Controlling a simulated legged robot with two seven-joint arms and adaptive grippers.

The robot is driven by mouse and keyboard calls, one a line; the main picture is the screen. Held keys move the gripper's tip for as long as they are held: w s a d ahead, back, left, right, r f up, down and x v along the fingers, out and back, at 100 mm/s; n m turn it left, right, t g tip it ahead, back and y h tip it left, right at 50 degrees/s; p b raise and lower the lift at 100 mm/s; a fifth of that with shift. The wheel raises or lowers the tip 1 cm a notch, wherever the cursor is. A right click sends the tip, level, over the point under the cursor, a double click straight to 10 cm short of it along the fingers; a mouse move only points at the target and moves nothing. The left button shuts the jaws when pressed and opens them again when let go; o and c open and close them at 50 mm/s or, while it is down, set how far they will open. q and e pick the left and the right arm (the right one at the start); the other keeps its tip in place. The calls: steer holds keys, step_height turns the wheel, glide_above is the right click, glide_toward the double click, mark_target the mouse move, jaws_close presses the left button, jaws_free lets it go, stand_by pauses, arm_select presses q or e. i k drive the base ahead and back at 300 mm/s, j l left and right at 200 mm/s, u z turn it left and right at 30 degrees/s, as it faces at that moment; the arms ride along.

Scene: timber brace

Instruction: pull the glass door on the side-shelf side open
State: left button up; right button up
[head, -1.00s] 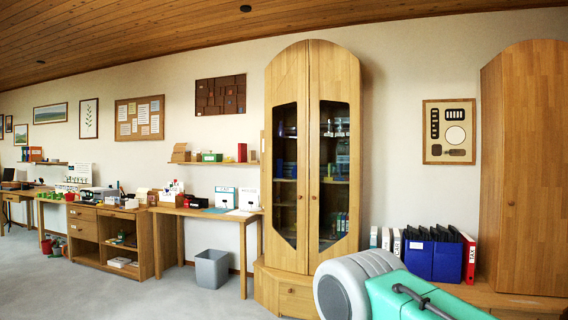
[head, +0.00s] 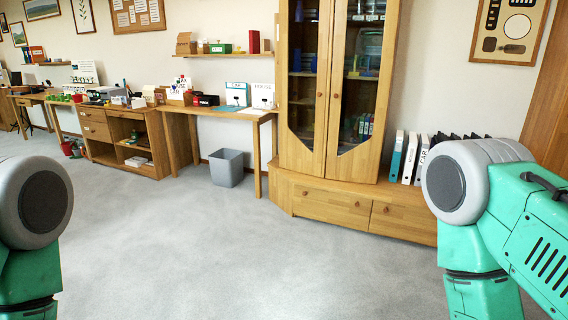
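The tall wooden cabinet (head: 388,120) stands against the wall right of centre in the head view. Its left glass door (head: 303,90) and right glass door (head: 358,90) both look shut and meet at a middle seam, with a small round knob on each side of it. Shelves with books and boxes show through the glass. The cabinet top is cut off by the picture edge. Both my arms show at the lower left and lower right, apart from the doors. Neither gripper is in view.
A wall shelf (head: 222,54) and a desk (head: 215,110) are left of the cabinet, with a grey bin (head: 226,168) below. A low drawer base (head: 330,203) juts out under the doors. Binders (head: 410,158) stand to the right. The carpet (head: 260,260) in front is clear.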

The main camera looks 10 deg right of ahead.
mark_target(295, 155)
steer(key=i+z, duration=0.45)
steer(key=i, duration=1.5)
